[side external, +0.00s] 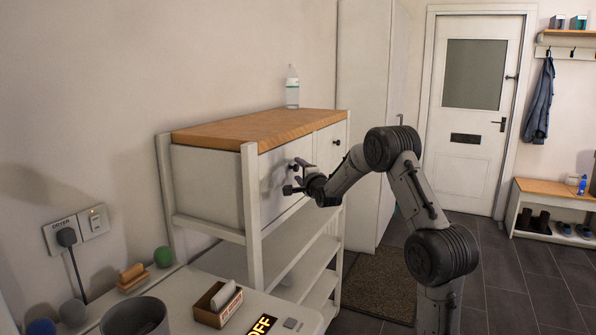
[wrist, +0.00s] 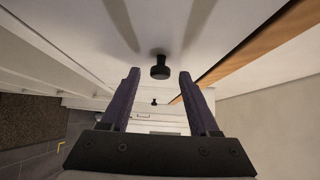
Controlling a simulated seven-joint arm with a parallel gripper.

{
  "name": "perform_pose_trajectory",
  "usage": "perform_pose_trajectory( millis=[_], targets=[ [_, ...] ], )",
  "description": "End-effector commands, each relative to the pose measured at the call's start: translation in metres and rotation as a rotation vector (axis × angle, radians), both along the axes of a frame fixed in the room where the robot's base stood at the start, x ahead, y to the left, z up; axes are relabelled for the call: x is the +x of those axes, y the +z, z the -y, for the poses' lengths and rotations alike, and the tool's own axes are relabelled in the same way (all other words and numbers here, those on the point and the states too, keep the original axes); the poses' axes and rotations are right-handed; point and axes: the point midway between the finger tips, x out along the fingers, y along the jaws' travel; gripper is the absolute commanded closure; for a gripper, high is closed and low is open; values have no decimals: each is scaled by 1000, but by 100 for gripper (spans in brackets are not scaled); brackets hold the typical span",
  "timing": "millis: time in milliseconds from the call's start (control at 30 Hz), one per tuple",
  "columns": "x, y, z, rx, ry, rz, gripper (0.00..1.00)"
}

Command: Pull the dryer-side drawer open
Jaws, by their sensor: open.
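The dryer-side drawer (side external: 271,188) is the near front of the white, wood-topped unit, and it looks flush with the frame. Its round black knob (wrist: 160,69) shows in the wrist view, between and slightly beyond the fingertips. My gripper (side external: 294,176) is at this drawer front in the side view, with its jaws apart. In the wrist view my gripper (wrist: 159,74) has a finger on each side of the knob, with gaps on both sides. The side view does not clearly show how far the fingers reach past the knob.
The other drawer (side external: 331,150) has its own black knob (side external: 337,142) farther along. A bottle (side external: 292,88) stands on the wooden top (side external: 262,130). Open shelves (side external: 310,262) lie below. The white machine top (side external: 262,300) in front holds a box (side external: 217,304) and a grey bin (side external: 135,318).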

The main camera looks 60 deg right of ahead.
Motion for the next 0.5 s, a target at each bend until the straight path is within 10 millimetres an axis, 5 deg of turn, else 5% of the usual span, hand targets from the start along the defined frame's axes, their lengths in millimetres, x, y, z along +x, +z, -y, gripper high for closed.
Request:
perform_pose_trajectory(
  millis=[500],
  targets=[
    [10, 0, 10, -1, 0, 0, 42]
  ],
)
